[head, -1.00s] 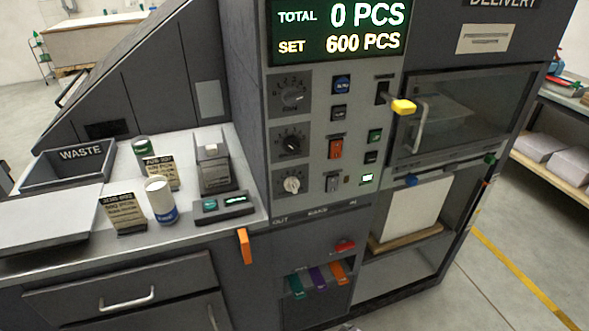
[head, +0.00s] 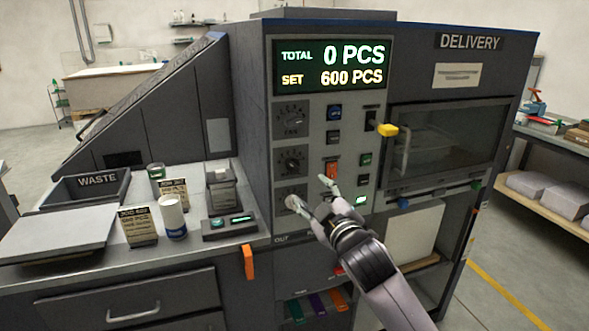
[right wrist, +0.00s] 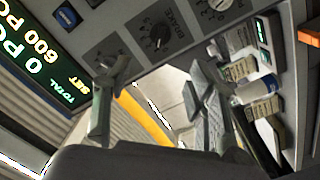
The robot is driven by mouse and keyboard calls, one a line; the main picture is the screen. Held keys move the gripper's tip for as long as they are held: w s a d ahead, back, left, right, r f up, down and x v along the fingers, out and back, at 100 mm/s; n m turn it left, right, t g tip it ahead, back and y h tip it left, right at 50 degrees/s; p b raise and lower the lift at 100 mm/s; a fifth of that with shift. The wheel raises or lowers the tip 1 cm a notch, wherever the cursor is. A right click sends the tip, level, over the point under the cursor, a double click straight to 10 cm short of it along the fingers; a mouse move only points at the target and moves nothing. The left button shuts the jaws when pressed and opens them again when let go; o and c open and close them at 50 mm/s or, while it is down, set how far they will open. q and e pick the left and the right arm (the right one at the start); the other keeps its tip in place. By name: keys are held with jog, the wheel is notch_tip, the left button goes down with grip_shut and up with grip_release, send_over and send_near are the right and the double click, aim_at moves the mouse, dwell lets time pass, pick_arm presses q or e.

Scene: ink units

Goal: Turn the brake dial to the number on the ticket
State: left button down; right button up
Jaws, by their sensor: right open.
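The brake dial (head: 292,160) is the black middle knob in the left column of the dark machine's panel. The right wrist view also shows it (right wrist: 158,35), with the word BRAKE beside it. My right gripper (head: 308,190) is open and empty in front of the panel, its fingers below and right of that dial in the head view. One fingertip overlaps the pale bottom dial; contact cannot be told. A ticket card (head: 138,226) stands on the counter at left, and another card (head: 173,191) stands behind it. Their small print is hard to read. My left gripper is out of view.
A white bottle (head: 172,217) with a blue base stands beside the cards. A waste tray (head: 95,190) and a small button box (head: 229,222) share the counter. A yellow-tipped lever (head: 388,130) juts out right of the panel. Buttons and switches sit close to my gripper.

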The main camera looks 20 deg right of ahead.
aim_at(293, 167)
jog(key=w, duration=0.4)
jog(key=w+p, duration=0.1)
jog(key=w, duration=0.4)
jog(key=w+p, duration=0.1)
jog(key=w, duration=0.3)
jog(key=shift+w+a, duration=0.3)
jog(key=shift+w, duration=0.1)
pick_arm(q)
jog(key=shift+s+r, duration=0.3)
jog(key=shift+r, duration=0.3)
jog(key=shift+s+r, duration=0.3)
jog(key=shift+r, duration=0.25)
pick_arm(e)
jog(key=shift+c, duration=0.3)
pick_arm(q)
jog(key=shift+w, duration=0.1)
pick_arm(e)
jog(key=c, duration=1.1)
